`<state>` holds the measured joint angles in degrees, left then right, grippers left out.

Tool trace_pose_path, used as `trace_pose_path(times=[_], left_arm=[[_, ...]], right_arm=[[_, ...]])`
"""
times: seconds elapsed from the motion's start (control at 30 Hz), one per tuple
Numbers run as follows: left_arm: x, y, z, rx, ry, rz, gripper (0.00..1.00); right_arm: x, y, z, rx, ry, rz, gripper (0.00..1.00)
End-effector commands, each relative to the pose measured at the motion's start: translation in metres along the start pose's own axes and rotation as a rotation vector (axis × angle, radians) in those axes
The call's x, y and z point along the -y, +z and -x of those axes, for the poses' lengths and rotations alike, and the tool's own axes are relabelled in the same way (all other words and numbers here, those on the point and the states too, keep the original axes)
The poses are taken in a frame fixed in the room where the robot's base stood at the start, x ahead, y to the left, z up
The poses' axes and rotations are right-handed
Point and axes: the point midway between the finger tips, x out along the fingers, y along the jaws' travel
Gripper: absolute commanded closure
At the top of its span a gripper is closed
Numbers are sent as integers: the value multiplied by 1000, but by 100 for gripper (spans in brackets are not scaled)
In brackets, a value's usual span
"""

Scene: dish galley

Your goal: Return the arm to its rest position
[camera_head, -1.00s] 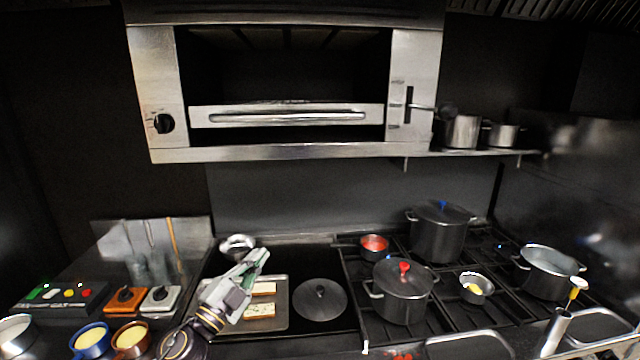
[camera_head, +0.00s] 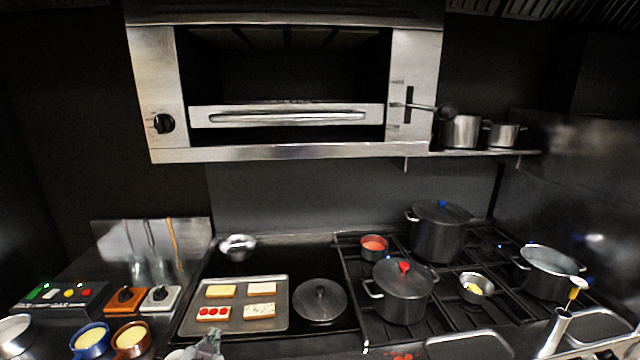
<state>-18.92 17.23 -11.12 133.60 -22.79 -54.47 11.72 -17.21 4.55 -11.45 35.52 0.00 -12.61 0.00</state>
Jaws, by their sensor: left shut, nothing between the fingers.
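My left gripper (camera_head: 209,343) shows only in part at the bottom edge of the head view, just below the baking tray. Its fingers are shut with nothing between them, and the rest of the arm is out of the picture. The tray (camera_head: 282,324) lies flat on the dark griddle, with several topped bread slices on it. One slice (camera_head: 213,314) at the front left has red rounds on top. The gripper is apart from the slices. My right gripper is not in view.
A round black lid (camera_head: 320,300) lies right of the tray. A pot with a red knob (camera_head: 402,291) and other pots stand on the burners at right. Blue (camera_head: 91,340) and copper (camera_head: 131,339) bowls sit at lower left. The overhead oven (camera_head: 287,116) hangs above.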

Motion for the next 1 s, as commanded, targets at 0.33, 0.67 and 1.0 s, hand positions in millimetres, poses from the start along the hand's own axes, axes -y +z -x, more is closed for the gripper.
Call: trace_pose_path(times=[0.33,0.67,1.0], left_arm=[[-36,97,48,389,152,87,100],[-64,146,96,619,287,116,100],[-80,169,131,750,383,126,100]], right_arm=[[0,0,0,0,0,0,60],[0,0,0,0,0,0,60],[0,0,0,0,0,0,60]])
